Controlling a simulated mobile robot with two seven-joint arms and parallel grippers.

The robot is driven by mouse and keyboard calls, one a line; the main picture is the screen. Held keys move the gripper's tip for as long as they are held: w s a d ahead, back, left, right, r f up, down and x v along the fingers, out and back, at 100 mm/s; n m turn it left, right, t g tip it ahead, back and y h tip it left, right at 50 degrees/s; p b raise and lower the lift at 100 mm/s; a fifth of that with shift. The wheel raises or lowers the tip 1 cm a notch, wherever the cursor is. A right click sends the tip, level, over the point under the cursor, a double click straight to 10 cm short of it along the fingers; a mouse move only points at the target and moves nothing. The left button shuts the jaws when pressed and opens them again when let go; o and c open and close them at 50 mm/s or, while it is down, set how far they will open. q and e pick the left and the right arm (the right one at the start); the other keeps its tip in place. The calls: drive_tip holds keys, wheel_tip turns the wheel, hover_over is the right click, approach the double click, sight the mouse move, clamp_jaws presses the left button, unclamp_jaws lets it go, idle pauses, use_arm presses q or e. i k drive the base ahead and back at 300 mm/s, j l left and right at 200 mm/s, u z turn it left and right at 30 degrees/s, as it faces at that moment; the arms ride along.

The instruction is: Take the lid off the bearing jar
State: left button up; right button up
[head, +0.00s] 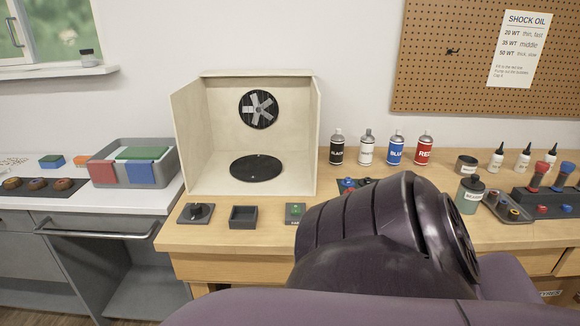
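A greenish jar (467,205) with a dark knobbed lid (473,184) stands on the wooden bench at the right. Its pale label is too small to read surely but seems to begin with "BEAR". The lid sits on the jar. One of my arms fills the lower middle and reaches close to the jar's left in the picture. Neither gripper shows in the head view.
Several bottles and small parts, a parts tray (508,212) and a dark rack (545,204) crowd the bench around the jar. Spray cans (395,149) stand behind. An open pale booth (206,137) with a fan stands at the middle left.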

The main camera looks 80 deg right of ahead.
sight(472, 183)
drive_tip(key=z, duration=3.9)
